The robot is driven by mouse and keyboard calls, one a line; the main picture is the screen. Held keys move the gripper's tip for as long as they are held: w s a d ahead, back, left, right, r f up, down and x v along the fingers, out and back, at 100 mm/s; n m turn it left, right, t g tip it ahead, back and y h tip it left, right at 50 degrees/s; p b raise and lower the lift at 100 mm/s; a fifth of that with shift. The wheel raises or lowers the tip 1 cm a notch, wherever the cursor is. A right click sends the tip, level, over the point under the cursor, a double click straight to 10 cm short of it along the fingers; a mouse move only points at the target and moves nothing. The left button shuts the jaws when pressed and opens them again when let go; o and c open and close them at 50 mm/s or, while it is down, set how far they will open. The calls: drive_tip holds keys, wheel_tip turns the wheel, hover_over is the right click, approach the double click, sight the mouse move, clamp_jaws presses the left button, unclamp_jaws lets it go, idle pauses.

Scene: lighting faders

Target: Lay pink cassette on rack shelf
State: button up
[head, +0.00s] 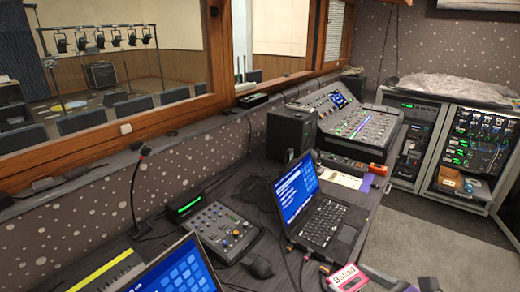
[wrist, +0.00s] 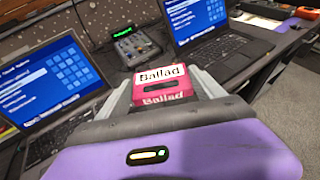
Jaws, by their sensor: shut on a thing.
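A pink cassette (head: 346,279) with a white "Ballad" label shows at the bottom of the head view, above the desk's near end. In the wrist view the cassette (wrist: 163,84) sits between the two grey fingers of my gripper (wrist: 166,90), which is shut on it. The label faces up toward the camera. In the head view only part of my gripper shows at the bottom edge. The rack (head: 432,158) stands at the far right, well away from my gripper. Its low open shelf (head: 462,200) holds a tan boxy item (head: 449,179) and other small items.
The desk carries a laptop (head: 325,216), a small mixer (head: 218,232), a speaker (head: 290,132) and a large fader console (head: 352,120). A second laptop (head: 170,270) is at the bottom left. Grey floor (head: 430,240) lies clear between the desk and the rack.

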drive_tip(key=shift+w+d+h, duration=0.1)
drive_tip(key=shift+w+h, duration=0.2)
drive_tip(key=shift+w, duration=0.15)
drive_tip(key=shift+w+d+f+m, duration=0.15)
drive_tip(key=shift+f+m, duration=0.1)
drive_tip(key=shift+m, duration=0.15)
drive_tip(key=s+f+m+t+h, duration=0.1)
drive_tip(key=s+f+m+h, duration=0.1)
drive_tip(key=s+f, duration=0.3)
drive_tip(key=s+a+f+m+h, duration=0.1)
drive_tip(key=s+f+m+h, duration=0.2)
drive_tip(key=f, duration=1)
drive_tip(key=shift+s+a+f+t+h, duration=0.15)
drive_tip(key=shift+s+t+h, duration=0.3)
drive_tip(key=shift+s, duration=0.6)
drive_tip(key=shift+f, duration=0.1)
